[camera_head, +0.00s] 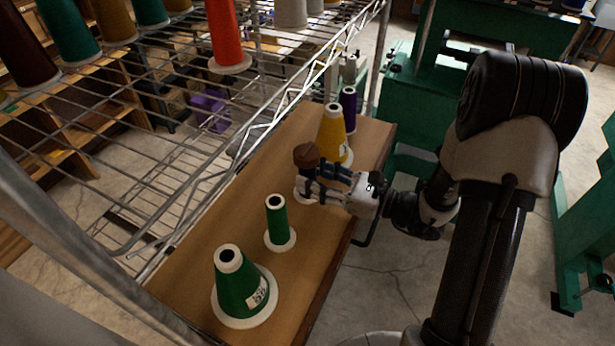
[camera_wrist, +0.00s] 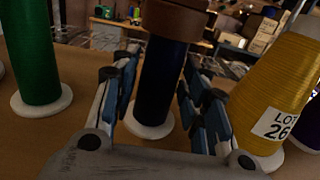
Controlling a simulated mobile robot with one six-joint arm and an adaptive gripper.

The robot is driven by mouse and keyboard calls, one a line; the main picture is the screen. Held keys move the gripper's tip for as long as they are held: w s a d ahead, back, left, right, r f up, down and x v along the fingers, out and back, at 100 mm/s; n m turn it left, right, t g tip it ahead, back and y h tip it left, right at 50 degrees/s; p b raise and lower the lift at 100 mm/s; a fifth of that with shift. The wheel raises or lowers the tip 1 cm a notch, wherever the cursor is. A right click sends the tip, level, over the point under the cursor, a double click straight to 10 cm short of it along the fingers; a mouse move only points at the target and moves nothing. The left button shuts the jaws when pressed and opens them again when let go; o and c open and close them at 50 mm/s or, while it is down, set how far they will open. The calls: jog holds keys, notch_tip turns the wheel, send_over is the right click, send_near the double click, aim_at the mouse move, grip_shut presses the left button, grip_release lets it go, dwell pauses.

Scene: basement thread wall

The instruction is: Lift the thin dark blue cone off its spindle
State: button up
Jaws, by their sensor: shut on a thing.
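The thin dark blue cone (camera_wrist: 164,78) stands upright between the fingers in the wrist view, with its white base (camera_wrist: 150,124) low on the brown board. A brown wooden piece (camera_head: 306,155) sits on top of it; it also shows at the top of the wrist view (camera_wrist: 180,17). My gripper (camera_head: 312,180) comes in from the right and is shut on the cone's body. In the head view its fingers hide most of the cone. The spindle is hidden. I cannot tell whether the base is touching the board.
A yellow cone (camera_head: 332,128) stands close behind, with a purple cone (camera_head: 348,105) beyond it. A thin green cone (camera_head: 277,220) and a wide green cone (camera_head: 242,285) stand in front. A wire rack (camera_head: 150,120) with more cones is at the left.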

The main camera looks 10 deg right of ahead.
aim_at(316, 155)
jog(key=shift+c, duration=1.1)
jog(key=shift+r+p, duration=3.25)
jog(key=shift+r, duration=0.65)
jog(key=shift+r, duration=0.1)
notch_tip(316, 155, up, 4)
jog(key=p, duration=0.3)
